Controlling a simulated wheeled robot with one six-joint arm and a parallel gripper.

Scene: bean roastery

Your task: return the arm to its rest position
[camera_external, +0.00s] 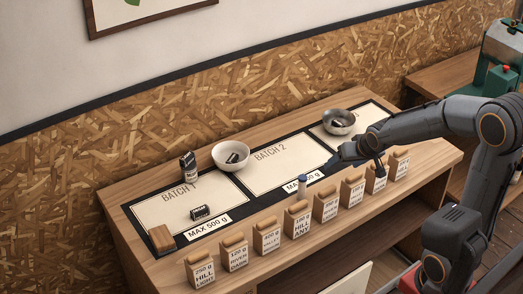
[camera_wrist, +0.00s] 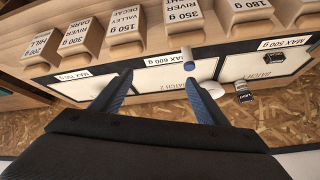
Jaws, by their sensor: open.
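My arm reaches in from the right in the external view. My gripper (camera_external: 357,163) is above the table between the batch 2 and batch 3 areas, fingers pointing down and left. In the wrist view my gripper (camera_wrist: 158,84) shows two blue-lined fingers spread wide with nothing between them. The wooden table (camera_external: 115,205) and its dark mat (camera_external: 240,207) lie below it. A small blue-capped thing (camera_external: 302,185) stands at the front of the batch 2 area; it also shows beyond the fingers in the wrist view (camera_wrist: 189,66).
A row of labelled bean bags (camera_external: 267,235) lines the front edge. A small dark bag (camera_external: 188,165), another dark item (camera_external: 201,213) and a wooden block (camera_external: 162,238) are at left.

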